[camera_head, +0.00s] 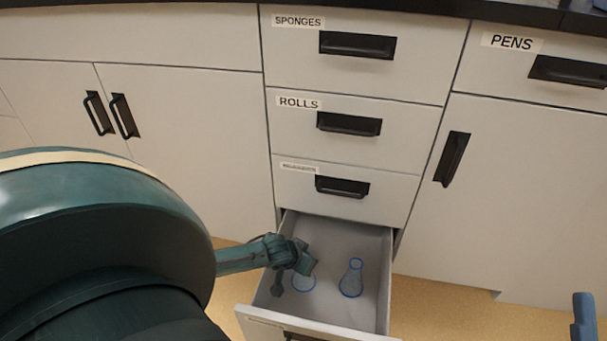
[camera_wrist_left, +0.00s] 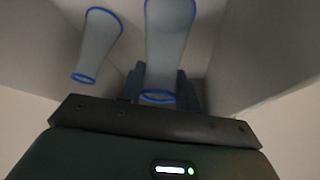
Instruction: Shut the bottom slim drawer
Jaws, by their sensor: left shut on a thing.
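The bottom drawer (camera_head: 378,308) stands pulled out under three closed drawers. Its front panel faces the camera at the bottom of the head view. Two clear flasks with blue rims are in it. The right-hand flask (camera_head: 352,278) stands free on the drawer floor. The other flask (camera_head: 304,284) is partly hidden by my left gripper (camera_head: 298,262), which is inside the drawer area. In the left wrist view, my left gripper (camera_wrist_left: 162,90) appears shut on this flask (camera_wrist_left: 168,45), and the free flask (camera_wrist_left: 97,45) is beside it. My right gripper is not in view.
Closed drawers labelled SPONGES (camera_head: 410,65) and ROLLS (camera_head: 400,135), and a third with a small label (camera_head: 395,195), are above. Closed cabinet doors stand on both sides. A blue part (camera_head: 584,318) at the lower right edge is unclear. Bare floor (camera_head: 460,315) shows to the right.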

